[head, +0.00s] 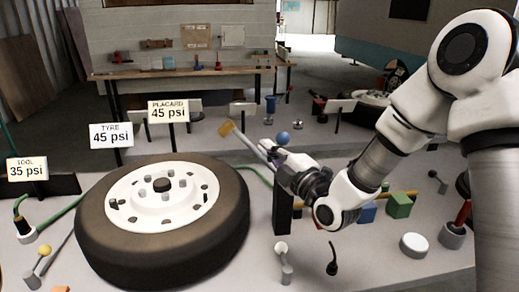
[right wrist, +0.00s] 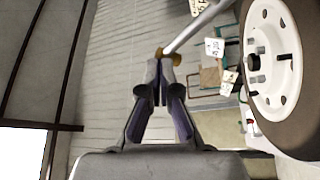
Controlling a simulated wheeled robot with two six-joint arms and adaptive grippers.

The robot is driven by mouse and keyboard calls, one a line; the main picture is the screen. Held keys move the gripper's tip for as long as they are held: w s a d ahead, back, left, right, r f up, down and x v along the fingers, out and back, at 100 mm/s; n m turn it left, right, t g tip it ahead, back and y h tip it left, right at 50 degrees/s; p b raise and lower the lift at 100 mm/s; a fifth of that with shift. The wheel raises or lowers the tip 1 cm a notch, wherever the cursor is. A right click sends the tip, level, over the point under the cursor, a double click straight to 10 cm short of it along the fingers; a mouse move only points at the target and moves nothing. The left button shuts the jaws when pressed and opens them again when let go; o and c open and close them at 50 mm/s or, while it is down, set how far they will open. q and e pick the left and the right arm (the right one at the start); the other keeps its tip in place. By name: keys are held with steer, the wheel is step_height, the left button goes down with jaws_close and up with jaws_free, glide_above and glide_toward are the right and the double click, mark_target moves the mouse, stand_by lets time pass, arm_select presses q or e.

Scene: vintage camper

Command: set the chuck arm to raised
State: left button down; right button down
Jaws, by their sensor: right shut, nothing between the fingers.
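A grey rod with a yellow end piece (head: 226,128), which looks like the chuck arm, slants up to the left beyond the tyre. Its lower end is hidden near my right gripper (head: 272,154), by a dark upright post (head: 283,212). In the right wrist view the pale rod (right wrist: 195,27) runs up to the right from brass-coloured parts just past the fingertips. My right gripper, also in the right wrist view (right wrist: 158,68), is shut and empty. Whether its tips touch the rod, I cannot tell. My left gripper is not in view.
The tyre (head: 105,228) with a white rim lies flat left of my right gripper. Small levers (head: 284,262), a green cube (head: 399,205) and a white round knob (head: 414,244) stand on the bench. Gauge signs (head: 111,135) stand behind the tyre.

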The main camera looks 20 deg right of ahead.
steer(key=s+d, duration=0.1)
steer(key=s+d+f, duration=0.1)
steer(key=s, duration=0.1)
steer(key=s+d, duration=0.1)
steer(key=shift+s+f+b, duration=0.3)
steer(key=shift+b, duration=0.05)
steer(key=shift+a, duration=0.15)
